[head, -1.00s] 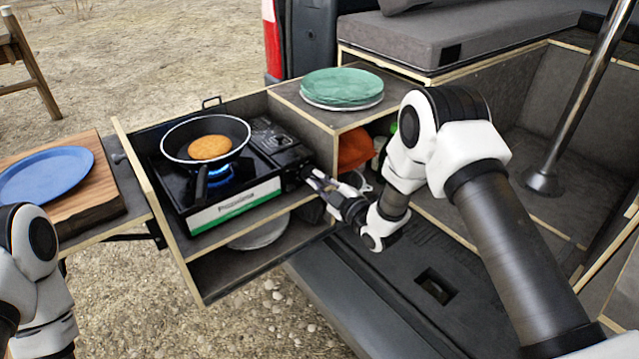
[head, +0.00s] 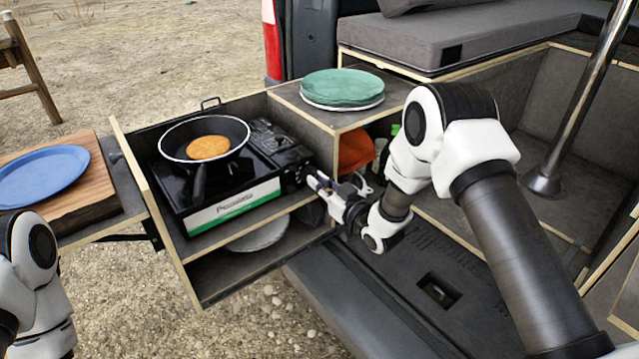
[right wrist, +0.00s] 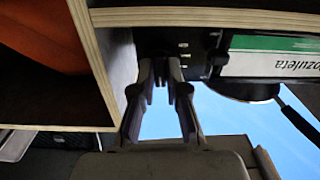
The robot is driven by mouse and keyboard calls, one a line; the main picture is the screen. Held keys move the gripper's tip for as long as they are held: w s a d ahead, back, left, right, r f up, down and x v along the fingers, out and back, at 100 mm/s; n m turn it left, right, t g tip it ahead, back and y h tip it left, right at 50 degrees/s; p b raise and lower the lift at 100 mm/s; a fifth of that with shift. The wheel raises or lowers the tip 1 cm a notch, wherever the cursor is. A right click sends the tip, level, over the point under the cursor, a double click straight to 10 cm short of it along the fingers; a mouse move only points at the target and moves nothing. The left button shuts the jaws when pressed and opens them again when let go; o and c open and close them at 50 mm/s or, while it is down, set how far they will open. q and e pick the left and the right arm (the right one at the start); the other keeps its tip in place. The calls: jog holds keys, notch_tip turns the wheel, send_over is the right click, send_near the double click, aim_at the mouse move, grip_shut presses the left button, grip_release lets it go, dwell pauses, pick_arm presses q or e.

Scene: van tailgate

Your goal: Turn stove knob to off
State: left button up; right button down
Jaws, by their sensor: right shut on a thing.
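The black camping stove (head: 262,172) with a green and white front label sits on the pull-out shelf. A dark frying pan (head: 172,140) with a round golden pancake (head: 208,147) stands on its burner. No blue flame shows under the pan. My right gripper (head: 312,181) is at the stove's right front end, shut on the stove knob. In the right wrist view, the stove's label (right wrist: 270,60) is upside down, and my right fingertips (right wrist: 161,72) meet at the stove's dark front, mostly hiding the knob. Only links of my left arm show; its gripper is out of frame.
A blue plate (head: 42,176) lies on a wooden board at the left. Green plates (head: 342,87) are stacked on the cabinet top behind the stove. An orange item (head: 354,150) is in the cubby beside my right gripper. A metal pole (head: 580,95) stands at the right.

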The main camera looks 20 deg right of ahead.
jog(key=shift+m, duration=0.3)
jog(key=c, duration=1.2)
grip_release()
jog(key=v, duration=1.2)
